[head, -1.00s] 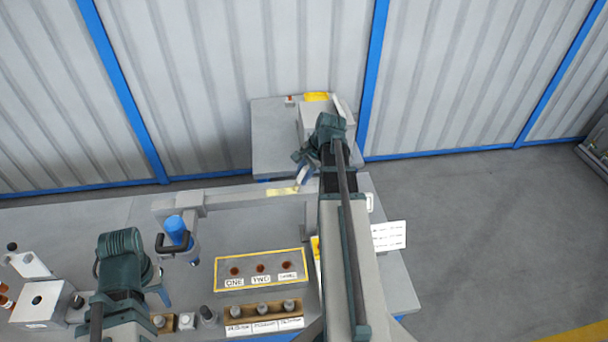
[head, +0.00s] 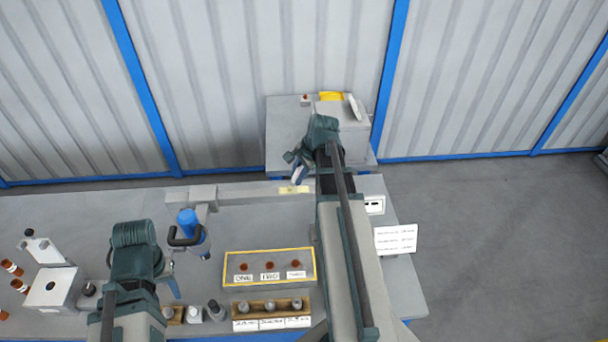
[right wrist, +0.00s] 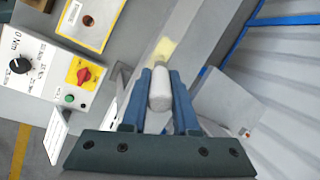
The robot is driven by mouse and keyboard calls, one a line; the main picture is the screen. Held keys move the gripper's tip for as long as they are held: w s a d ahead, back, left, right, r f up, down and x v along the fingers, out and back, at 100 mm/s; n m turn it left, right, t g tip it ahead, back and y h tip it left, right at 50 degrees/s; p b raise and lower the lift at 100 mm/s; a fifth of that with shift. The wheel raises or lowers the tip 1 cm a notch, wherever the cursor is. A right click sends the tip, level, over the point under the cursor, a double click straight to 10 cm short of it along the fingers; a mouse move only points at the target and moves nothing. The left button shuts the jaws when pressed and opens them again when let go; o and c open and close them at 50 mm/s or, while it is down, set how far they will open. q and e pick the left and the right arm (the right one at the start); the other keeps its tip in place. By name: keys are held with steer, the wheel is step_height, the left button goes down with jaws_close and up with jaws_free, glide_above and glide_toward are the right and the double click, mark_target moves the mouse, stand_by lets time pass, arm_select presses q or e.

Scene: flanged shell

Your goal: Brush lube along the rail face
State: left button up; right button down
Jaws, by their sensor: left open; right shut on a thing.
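The rail (head: 248,191) is a long pale grey beam along the back of the bench, with a yellow patch (head: 293,189) on its face near the right end. The patch also shows in the right wrist view (right wrist: 165,48). My right gripper (head: 299,171) is shut on a pale, round-ended brush (right wrist: 160,88), just beside the patch. I cannot tell whether the brush touches the rail. My left gripper (head: 172,286) is low over the bench front, partly hidden by its own arm.
A blue-topped tool (head: 188,222) with a dark handle stands left of the yellow-framed plate (head: 268,279). A wooden block (head: 257,307) with several knobs lies in front. A grey box (head: 48,290) is at left. A control panel (right wrist: 48,72) shows in the wrist view.

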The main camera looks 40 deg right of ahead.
steer(key=shift+w+a, duration=0.15)
steer(key=shift+w+a, duration=0.4)
steer(key=shift+a, duration=0.3)
steer(key=shift+w+a, duration=0.35)
steer(key=shift+a, duration=0.35)
steer(key=shift+s+d, duration=0.45)
steer(key=shift+d, duration=0.3)
steer(key=shift+s+d, duration=0.4)
steer(key=shift+d, duration=0.35)
steer(key=shift+d, duration=0.15)
steer(key=shift+s+d, duration=0.45)
steer(key=shift+d, duration=0.2)
steer(key=shift+s+d, duration=0.45)
steer(key=shift+d, duration=0.2)
steer(key=shift+s+d, duration=0.45)
steer(key=shift+d, duration=0.25)
steer(key=shift+s+d, duration=0.4)
steer(key=shift+d, duration=0.3)
